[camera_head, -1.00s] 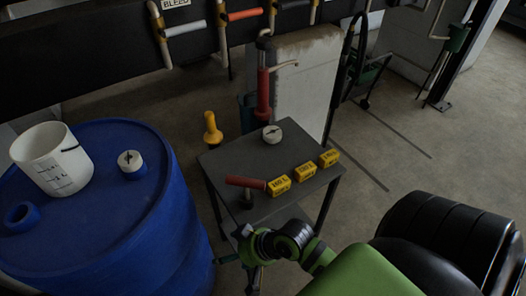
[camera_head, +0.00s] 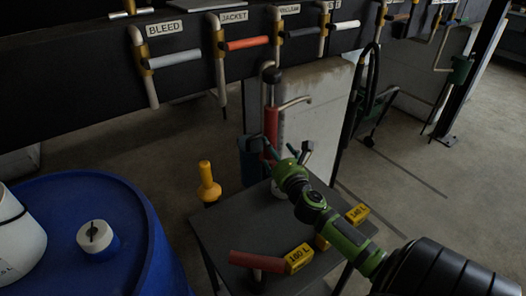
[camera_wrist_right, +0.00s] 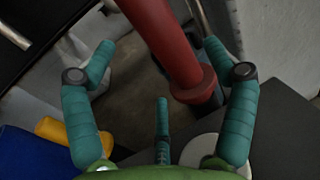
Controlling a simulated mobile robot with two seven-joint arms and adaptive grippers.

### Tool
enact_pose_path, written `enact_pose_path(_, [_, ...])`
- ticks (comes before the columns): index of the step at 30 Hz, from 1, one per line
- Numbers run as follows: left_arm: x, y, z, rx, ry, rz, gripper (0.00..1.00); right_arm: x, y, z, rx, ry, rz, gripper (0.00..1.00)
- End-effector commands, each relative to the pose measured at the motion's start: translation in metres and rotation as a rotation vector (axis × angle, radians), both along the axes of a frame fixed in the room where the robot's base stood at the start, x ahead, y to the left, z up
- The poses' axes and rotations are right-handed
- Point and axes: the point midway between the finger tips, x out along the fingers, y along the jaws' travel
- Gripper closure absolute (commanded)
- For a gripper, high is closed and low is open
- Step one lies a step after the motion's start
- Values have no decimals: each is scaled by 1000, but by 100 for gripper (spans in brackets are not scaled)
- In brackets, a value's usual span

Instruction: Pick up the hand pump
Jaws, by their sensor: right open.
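The hand pump (camera_head: 271,122) is an upright red cylinder with a dark top and a pale bent spout, behind the small dark table. Its lower part is hidden by my right gripper and the table. My right gripper (camera_head: 286,150) is open in front of the pump, above the table's back edge. In the right wrist view the red pump barrel (camera_wrist_right: 168,38) with its wider collar (camera_wrist_right: 196,86) crosses between the spread teal fingers. I see no finger closed on it. My left gripper is not in view.
The dark table (camera_head: 228,232) holds yellow blocks (camera_head: 299,258) and a red-handled item (camera_head: 256,261). A blue drum (camera_head: 120,210) carries a white bucket (camera_head: 18,240) and a white-topped cap (camera_head: 95,236). A pale block (camera_head: 318,110) stands behind the pump, and labelled pipes (camera_head: 150,80) hang above.

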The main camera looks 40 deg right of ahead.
Motion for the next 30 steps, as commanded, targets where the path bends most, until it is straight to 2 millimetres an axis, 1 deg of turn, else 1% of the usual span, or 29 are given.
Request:
enact_pose_path(1, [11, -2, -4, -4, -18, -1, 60, 0, -3, -5, 13, -1, -8, 15])
enact_pose_path(2, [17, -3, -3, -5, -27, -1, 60, 1, -4, -6, 19, -1, -11, 15])
enact_pose_path(3, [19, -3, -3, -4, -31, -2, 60, 3, -6, -6, 22, 0, -14, 15])
enact_pose_path(4, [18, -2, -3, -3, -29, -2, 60, 6, -7, -5, 24, -2, -15, 15])
enact_pose_path(5, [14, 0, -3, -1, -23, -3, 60, 9, -8, -5, 24, -2, -15, 15])
enact_pose_path(10, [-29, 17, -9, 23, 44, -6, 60, 25, -13, -6, 22, -2, -14, 15])
enact_pose_path(12, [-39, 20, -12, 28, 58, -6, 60, 33, -15, -8, 22, -2, -14, 15])
enact_pose_path(13, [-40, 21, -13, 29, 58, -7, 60, 38, -17, -10, 22, -1, -14, 15])
enact_pose_path(15, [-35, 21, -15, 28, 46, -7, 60, 48, -20, -11, 22, -2, -14, 15])
enact_pose_path(17, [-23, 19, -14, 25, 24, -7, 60, 55, -22, -11, 21, -2, -12, 15])
enact_pose_path(18, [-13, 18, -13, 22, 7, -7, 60, 59, -24, -11, 21, 0, -12, 15])
enact_pose_path(21, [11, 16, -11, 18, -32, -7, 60, 65, -26, -11, 21, 2, -12, 15])
enact_pose_path(24, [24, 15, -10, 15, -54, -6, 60, 67, -27, -11, 21, 2, -11, 15])
enact_pose_path(26, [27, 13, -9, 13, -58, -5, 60, 67, -26, -11, 20, 2, -10, 15])
enact_pose_path(29, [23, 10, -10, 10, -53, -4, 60, 66, -26, -11, 20, 2, -10, 15])
enact_pose_path(30, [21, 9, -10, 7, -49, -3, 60, 66, -26, -11, 20, 2, -10, 31])
